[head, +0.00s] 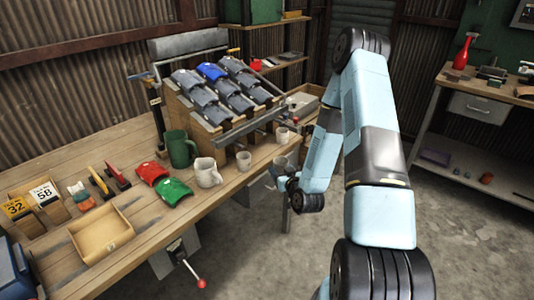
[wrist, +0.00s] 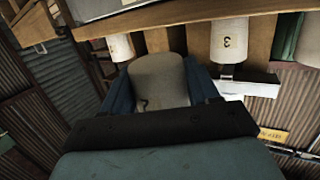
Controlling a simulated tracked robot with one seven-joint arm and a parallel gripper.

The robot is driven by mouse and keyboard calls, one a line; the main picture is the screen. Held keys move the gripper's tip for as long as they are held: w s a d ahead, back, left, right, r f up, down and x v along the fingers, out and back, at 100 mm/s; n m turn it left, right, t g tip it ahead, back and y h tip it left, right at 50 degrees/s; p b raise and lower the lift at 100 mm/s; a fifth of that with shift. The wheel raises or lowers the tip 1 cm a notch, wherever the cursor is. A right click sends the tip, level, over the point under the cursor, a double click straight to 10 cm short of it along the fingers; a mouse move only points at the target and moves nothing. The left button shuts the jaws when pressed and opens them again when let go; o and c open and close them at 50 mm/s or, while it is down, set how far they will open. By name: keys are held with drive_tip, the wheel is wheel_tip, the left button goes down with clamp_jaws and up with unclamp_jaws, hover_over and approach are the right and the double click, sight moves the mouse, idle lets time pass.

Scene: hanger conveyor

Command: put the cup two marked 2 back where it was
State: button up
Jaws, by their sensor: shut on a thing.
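My gripper (head: 272,174) is shut around a pale cup, which it holds off the front edge of the workbench (head: 232,186), clear of the bench top. In the wrist view the cup (wrist: 160,78) fills the space between the two blue fingers; only part of a dark mark shows low on it, so I cannot read its number. In the head view the cup (head: 281,162) looks greyish and partly covered by the gripper. A white cup marked 3 (wrist: 228,42) stands on the bench. Another white cup (wrist: 120,47) stands on the opposite side, its mark not visible.
On the bench stand a white pitcher (head: 207,172), a green mug (head: 180,150), red and green curved pieces, and a wooden tray (head: 102,232). A sloped rack (head: 213,95) of grey pieces rises behind the cups. A gap of bare bench lies between the two small white cups.

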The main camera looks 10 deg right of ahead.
sight(264, 155)
drive_tip(key=r+x, duration=0.1)
drive_tip(key=x, duration=0.9)
drive_tip(key=r+x, duration=0.1)
drive_tip(key=x, duration=0.5)
drive_tip(key=shift+w+r, duration=0.3)
drive_tip(key=shift+w, duration=0.05)
drive_tip(key=shift+w+f, duration=0.2)
drive_tip(key=shift+f, duration=0.55)
drive_tip(key=shift+f, duration=0.1)
drive_tip(key=o, duration=1.1)
